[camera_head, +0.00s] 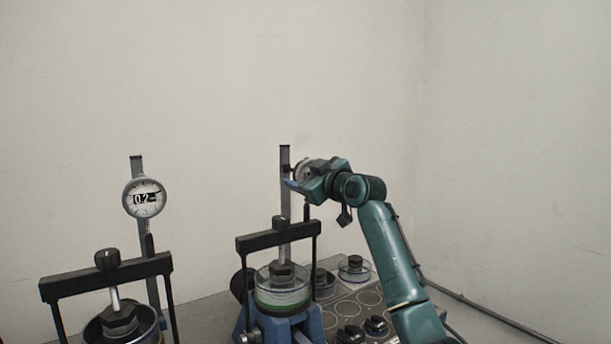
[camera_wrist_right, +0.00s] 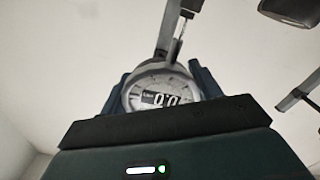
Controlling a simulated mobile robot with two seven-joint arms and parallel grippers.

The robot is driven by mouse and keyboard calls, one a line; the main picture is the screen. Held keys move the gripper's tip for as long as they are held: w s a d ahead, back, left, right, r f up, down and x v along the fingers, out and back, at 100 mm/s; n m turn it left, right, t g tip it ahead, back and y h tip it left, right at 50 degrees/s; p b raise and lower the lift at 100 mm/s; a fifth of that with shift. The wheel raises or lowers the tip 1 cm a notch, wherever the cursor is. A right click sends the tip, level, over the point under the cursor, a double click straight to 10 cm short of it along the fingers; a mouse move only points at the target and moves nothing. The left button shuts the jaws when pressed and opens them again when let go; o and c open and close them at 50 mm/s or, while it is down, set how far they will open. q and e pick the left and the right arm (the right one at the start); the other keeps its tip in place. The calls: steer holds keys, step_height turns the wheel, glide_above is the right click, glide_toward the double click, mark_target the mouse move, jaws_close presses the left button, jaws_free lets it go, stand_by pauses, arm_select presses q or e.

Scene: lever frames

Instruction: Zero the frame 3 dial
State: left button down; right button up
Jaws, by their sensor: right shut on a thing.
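A round dial (camera_head: 302,169) sits on the upright post of the right-hand lever frame (camera_head: 268,241). In the head view it is mostly hidden by my right gripper (camera_head: 301,180). In the wrist view the dial's face (camera_wrist_right: 150,98) shows upside down between the two fingers, and its display seems to read 0.0. My right gripper is shut on this dial, one finger on each side of its rim. I see no frame number. My left gripper is not in view.
Another lever frame (camera_head: 105,268) stands at the left, with a dial (camera_head: 144,197) reading about 0.2. A grey tray (camera_head: 345,309) with round recesses and dark weights lies below my right arm. Walls close off the back and right.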

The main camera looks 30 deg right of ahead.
steer(key=m, duration=0.4)
steer(key=o, duration=1)
steer(key=shift+s+f, duration=0.1)
steer(key=shift+s, duration=0.35)
arm_select(q)
steer(key=b, duration=0.2)
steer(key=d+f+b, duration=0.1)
steer(key=b, duration=0.1)
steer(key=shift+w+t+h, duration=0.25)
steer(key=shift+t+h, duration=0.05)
arm_select(e)
steer(key=s+d, duration=0.1)
steer(key=s, duration=1.1)
steer(key=shift+d, duration=0.35)
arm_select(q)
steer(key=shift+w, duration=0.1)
arm_select(e)
steer(key=shift+s, duration=0.1)
